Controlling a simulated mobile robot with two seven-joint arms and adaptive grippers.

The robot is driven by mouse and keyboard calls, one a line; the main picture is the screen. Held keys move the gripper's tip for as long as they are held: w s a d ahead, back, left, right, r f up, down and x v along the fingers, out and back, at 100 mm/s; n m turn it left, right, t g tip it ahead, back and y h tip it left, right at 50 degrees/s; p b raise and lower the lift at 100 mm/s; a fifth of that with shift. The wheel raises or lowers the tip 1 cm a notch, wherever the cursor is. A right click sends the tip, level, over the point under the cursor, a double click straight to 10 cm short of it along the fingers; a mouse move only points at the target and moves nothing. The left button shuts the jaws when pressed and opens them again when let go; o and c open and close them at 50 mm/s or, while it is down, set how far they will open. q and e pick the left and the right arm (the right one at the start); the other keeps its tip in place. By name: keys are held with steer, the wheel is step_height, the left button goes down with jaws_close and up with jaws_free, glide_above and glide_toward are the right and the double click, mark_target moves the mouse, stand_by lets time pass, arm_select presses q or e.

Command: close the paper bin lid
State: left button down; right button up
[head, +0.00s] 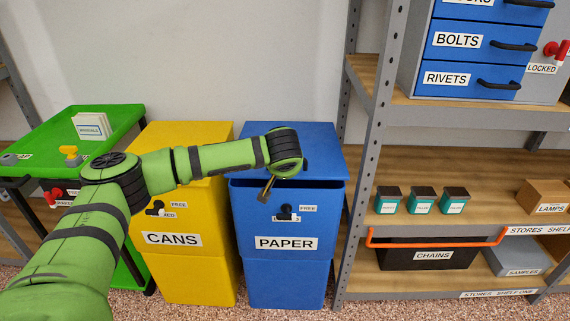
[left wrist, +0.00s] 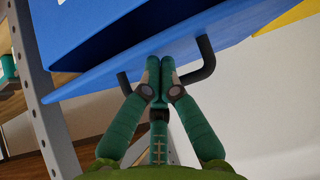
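The blue paper bin (head: 284,273) stands right of the yellow cans bin in the head view. Its blue lid (head: 327,161) is slightly raised at the front, with a dark gap below the front edge. My left gripper (head: 266,189) reaches across from the left to the lid's front edge. In the left wrist view, its fingers (left wrist: 161,68) are together, with the tips at the lid (left wrist: 95,83) beside the black handle (left wrist: 208,60). The fingers hide the handle's middle; contact is unclear. My right gripper is not in view.
The yellow cans bin (head: 190,270) stands close on the left, under my left arm. A metal shelf with a grey post (head: 361,160) stands just right of the paper bin. A green cart (head: 60,135) is at far left. The wall behind is bare.

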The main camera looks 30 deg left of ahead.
arm_select(q)
steer(key=shift+s+f+b, duration=0.1)
steer(key=shift+f+b, duration=0.3)
steer(key=shift+f, duration=0.45)
steer(key=shift+f+t, duration=0.3)
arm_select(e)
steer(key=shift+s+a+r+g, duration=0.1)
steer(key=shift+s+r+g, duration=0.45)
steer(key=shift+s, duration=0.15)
